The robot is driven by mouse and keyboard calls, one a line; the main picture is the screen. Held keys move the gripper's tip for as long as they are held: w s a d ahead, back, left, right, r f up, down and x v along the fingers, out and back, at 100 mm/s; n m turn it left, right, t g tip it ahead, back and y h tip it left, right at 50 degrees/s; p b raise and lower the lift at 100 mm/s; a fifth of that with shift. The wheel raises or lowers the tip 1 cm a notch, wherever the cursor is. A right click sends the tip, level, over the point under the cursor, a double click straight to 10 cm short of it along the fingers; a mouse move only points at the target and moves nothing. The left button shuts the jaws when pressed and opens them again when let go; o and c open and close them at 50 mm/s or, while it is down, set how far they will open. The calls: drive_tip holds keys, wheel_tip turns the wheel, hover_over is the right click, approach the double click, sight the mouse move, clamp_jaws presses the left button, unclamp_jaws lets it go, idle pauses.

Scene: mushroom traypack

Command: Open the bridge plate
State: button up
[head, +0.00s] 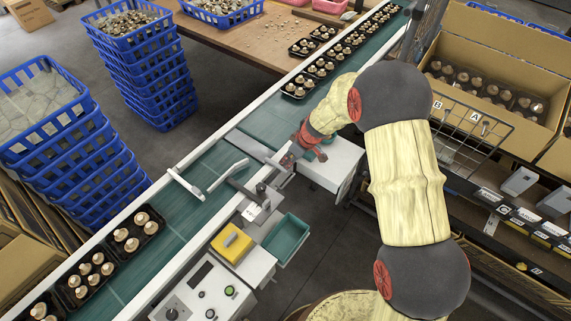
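The bridge plate (249,144) appears to be the grey metal strip across the gap between the two green conveyor belts, in the middle of the head view. It looks flat, lying level with the belts. My gripper (286,161) is at the right-hand end of this strip, beside the conveyor's edge. The gripper is small and partly hidden by my wrist. I cannot tell whether its fingers touch the plate or close on anything.
Black trays of mushrooms stand on the far belt (275,120) and near belt (212,168). White bars (186,185) jut over the near belt. A control box (205,290), yellow block (231,243) and green bin (286,239) stand right of it. Blue crates (150,70) stand left.

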sight(282, 168)
drive_tip(key=x, duration=0.7)
drive_tip(key=shift+a+f+b, duration=0.1)
drive_tip(key=shift+f+b, duration=0.2)
drive_tip(key=shift+b, duration=0.1)
drive_tip(key=c, duration=0.4)
drive_tip(key=c, duration=0.3)
clamp_jaws()
